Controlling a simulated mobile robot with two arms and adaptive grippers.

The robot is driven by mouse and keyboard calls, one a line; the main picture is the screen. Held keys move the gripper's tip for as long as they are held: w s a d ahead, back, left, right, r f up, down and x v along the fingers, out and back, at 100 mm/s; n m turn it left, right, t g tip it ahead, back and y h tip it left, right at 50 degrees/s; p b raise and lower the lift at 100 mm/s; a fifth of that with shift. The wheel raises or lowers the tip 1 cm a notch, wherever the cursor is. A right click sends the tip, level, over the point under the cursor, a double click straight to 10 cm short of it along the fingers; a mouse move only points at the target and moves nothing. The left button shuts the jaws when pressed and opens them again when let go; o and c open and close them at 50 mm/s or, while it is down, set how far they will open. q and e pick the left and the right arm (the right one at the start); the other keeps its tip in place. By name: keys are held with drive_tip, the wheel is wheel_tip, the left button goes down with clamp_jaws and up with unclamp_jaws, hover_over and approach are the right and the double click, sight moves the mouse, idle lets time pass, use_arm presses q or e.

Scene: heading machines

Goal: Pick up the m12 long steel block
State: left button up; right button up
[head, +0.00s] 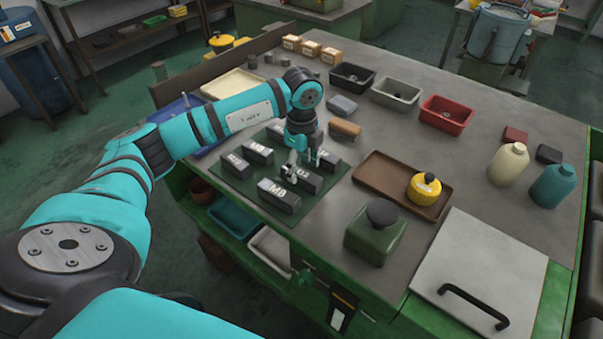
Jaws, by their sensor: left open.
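Several dark grey steel blocks with pale top labels stand in two rows on a dark green mat (317,208) on the bench. The labels are too small to read surely, so I cannot tell which is the m12 long block. The front row has a larger block (279,196) at the near end, another block (309,183) beside it and one (330,163) farther back. The back row has a block (235,166) at the left and another (258,154) behind it. My left gripper (301,166) is open, pointing down over the front-row blocks, partly hiding them. My right gripper is out of view.
A brown tray (371,173) with a yellow round container (425,188) lies right of the mat. A green box with a dark knob (375,235) stands nearer. Black (352,75), grey (396,92) and red (447,112) bins stand farther back.

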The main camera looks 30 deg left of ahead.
use_arm(q)
drive_tip(key=shift+f, duration=1.3)
clamp_jaws()
drive_tip(key=shift+r, duration=0.1)
